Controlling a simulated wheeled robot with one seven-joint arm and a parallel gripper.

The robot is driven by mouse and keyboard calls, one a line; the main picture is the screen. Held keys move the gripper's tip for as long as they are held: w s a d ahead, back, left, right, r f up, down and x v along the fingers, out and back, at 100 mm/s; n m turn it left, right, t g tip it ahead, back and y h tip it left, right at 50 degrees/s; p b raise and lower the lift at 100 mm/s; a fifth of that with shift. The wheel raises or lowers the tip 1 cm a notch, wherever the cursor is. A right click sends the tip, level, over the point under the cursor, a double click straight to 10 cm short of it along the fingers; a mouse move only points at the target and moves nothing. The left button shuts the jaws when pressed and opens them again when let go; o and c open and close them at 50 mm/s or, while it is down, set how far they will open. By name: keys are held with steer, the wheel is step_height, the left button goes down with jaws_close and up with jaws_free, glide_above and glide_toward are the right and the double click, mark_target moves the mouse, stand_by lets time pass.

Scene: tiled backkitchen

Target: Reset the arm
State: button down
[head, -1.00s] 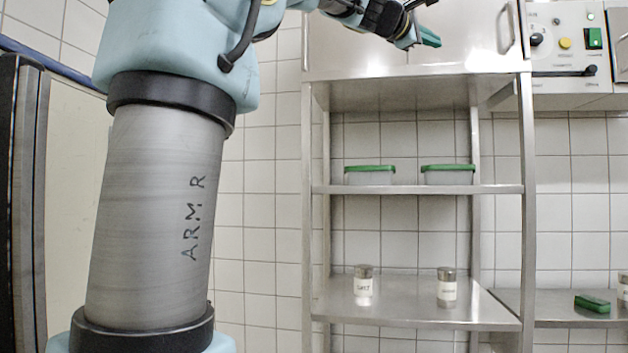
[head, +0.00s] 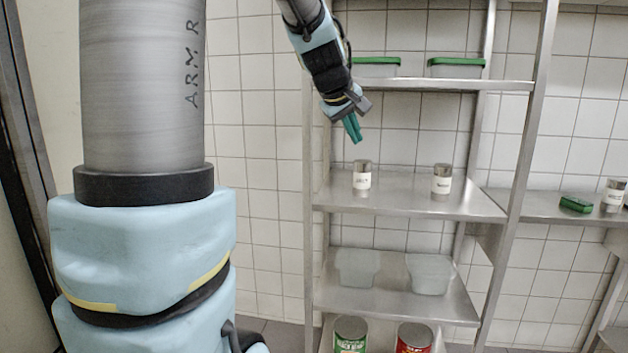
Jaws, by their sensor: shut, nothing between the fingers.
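My gripper (head: 353,130) hangs from my arm at the upper middle of the head view, its green fingers pointing down. The fingers are together and hold nothing. It appears just above and to the left of a small shaker jar (head: 362,177) with a metal lid and white label, and in front of the steel shelf unit (head: 415,205). I cannot tell its exact distance from the jar.
A second jar (head: 441,182) stands on the same shelf. Green-lidded containers (head: 376,67) (head: 457,68) are above, clear containers (head: 357,267) (head: 428,273) below, cans (head: 350,335) (head: 413,338) at the bottom. A green object (head: 576,204) and jar (head: 613,195) are right.

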steer(key=s+a+f+m+g+y, duration=0.2)
steer(key=s+a+f+g, duration=0.1)
steer(key=s+a+f, duration=0.5)
steer(key=s+a+f+m+g+y, duration=0.2)
steer(key=s+a+f, duration=0.6)
steer(key=s+f, duration=0.4)
step_height(320, 180, down, 3)
steer(key=shift+s+f+m+g, duration=0.2)
steer(key=shift+m+g, duration=0.2)
steer(key=shift+m, duration=0.3)
